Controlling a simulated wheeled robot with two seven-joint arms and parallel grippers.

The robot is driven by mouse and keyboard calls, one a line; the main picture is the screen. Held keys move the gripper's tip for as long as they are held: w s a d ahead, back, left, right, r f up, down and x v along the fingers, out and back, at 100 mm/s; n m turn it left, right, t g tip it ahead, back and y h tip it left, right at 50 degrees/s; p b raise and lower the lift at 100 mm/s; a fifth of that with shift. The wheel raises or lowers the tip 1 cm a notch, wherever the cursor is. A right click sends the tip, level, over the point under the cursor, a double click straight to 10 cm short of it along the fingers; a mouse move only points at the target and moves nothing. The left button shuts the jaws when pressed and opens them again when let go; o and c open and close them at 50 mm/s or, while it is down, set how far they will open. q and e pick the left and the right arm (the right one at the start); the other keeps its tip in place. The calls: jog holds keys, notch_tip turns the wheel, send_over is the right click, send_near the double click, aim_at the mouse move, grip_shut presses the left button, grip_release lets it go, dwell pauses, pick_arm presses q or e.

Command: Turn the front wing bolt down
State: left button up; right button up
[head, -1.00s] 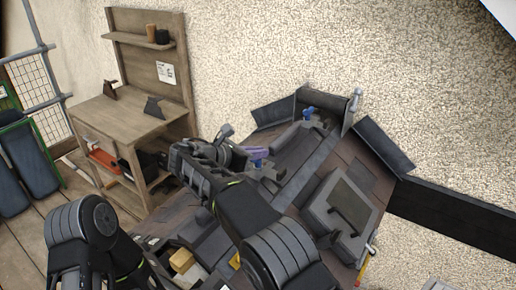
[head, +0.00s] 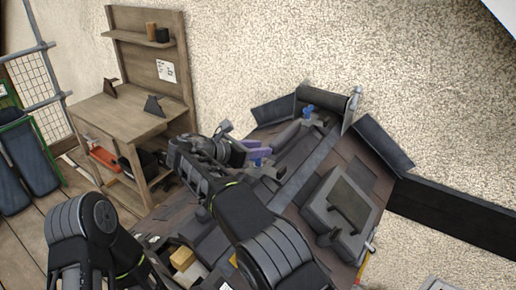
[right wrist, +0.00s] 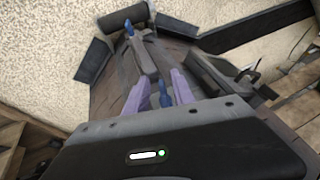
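The front wing bolt (right wrist: 165,95) is blue and stands on a grey clamp bar on the small roof. In the right wrist view it shows between the two purple fingers of my right gripper (right wrist: 158,92), with a gap visible beside it. In the head view, the purple fingertips of the right gripper (head: 258,150) are close to this bolt (head: 257,162), which is partly hidden. A second blue wing bolt (head: 308,111) stands at the far end of the bar, and it also shows in the right wrist view (right wrist: 128,28). My left gripper is outside both views.
A grey framed roof window (head: 342,205) lies on the tiles (head: 330,160) right of the bar. A wooden workbench (head: 125,112) stands at the left against the rough wall. A crate of loose parts is at the roof's lower edge, near my arm.

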jog(key=shift+s+a, duration=0.1)
jog(key=shift+v, duration=3.75)
